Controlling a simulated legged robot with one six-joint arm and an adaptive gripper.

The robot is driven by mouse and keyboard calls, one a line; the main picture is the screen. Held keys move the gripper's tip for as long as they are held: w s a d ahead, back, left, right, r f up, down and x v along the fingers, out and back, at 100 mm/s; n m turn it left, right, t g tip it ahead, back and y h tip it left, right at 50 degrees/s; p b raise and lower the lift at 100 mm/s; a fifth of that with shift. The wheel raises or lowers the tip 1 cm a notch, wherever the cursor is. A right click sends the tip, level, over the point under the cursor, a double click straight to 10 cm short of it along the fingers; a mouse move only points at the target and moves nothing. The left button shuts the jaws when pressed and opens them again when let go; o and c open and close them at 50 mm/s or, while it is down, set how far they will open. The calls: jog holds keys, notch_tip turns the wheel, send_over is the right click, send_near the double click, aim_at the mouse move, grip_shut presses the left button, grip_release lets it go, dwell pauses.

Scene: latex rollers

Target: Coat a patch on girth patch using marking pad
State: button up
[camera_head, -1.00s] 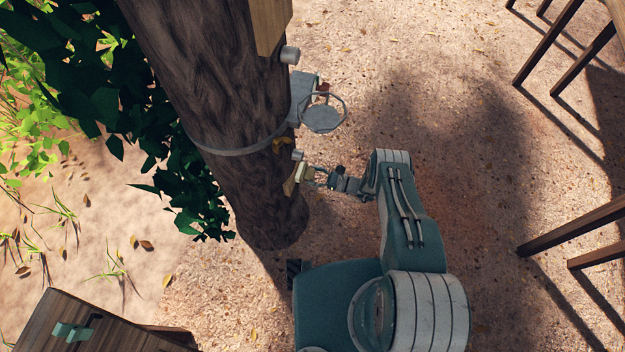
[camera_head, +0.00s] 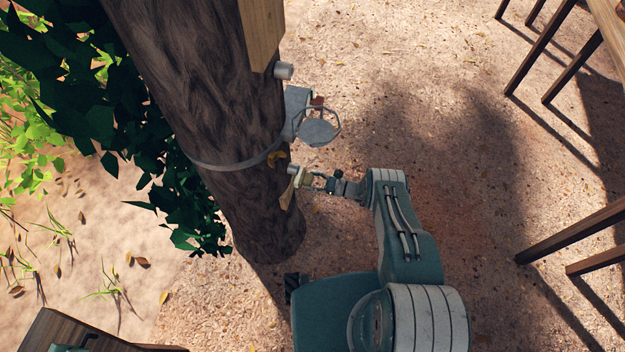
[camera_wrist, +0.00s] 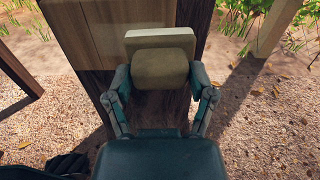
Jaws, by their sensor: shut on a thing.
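The marking pad, a cream block with a pale backing plate, shows in the wrist view (camera_wrist: 160,66) between my gripper's fingers (camera_wrist: 161,84). My gripper is shut on it. In the head view my gripper (camera_head: 312,181) holds the small pad (camera_head: 303,176) at the right side of the dark tree trunk (camera_head: 210,90). A light tan wooden panel (camera_head: 288,194) is on the trunk just left of the pad; I cannot tell if this is the girth patch. In the wrist view, a wooden panel (camera_wrist: 110,22) lies behind the pad, partly hidden by it. Contact between pad and panel is unclear.
A second wooden panel (camera_head: 262,32) is higher up. Leaves crowd the left. Table legs (camera_head: 545,45) stand right, with open gravel between.

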jog(key=s+a, duration=0.3)
jog(key=s, duration=0.7)
jog(key=shift+s+a+r, duration=0.2)
jog(key=shift+a, duration=0.2)
jog(key=shift+w+d+r, duration=0.1)
jog(key=shift+w+d, duration=0.1)
jog(key=shift+w, duration=0.5)
jog(key=shift+w+d+f, duration=0.1)
jog(key=shift+w+d, duration=0.15)
jog(key=shift+w, duration=0.45)
jog(key=shift+w+d+r, duration=0.1)
jog(key=shift+w+d, duration=0.1)
jog(key=shift+w, duration=0.5)
jog(key=w+d, duration=0.3)
jog(key=w, duration=0.3)
jog(key=shift+w, duration=0.4)
jog(key=shift+a, duration=0.15)
jog(key=shift+s, duration=0.1)
jog(key=shift+s+a, duration=0.4)
jog(key=shift+s, duration=0.45)
jog(key=shift+s+a, duration=0.55)
jog(key=shift+s, duration=0.95)
jog(key=shift+s+a, duration=0.55)
jog(key=shift+s, duration=1)
jog(key=shift+s+a, duration=0.55)
jog(key=shift+s, duration=0.95)
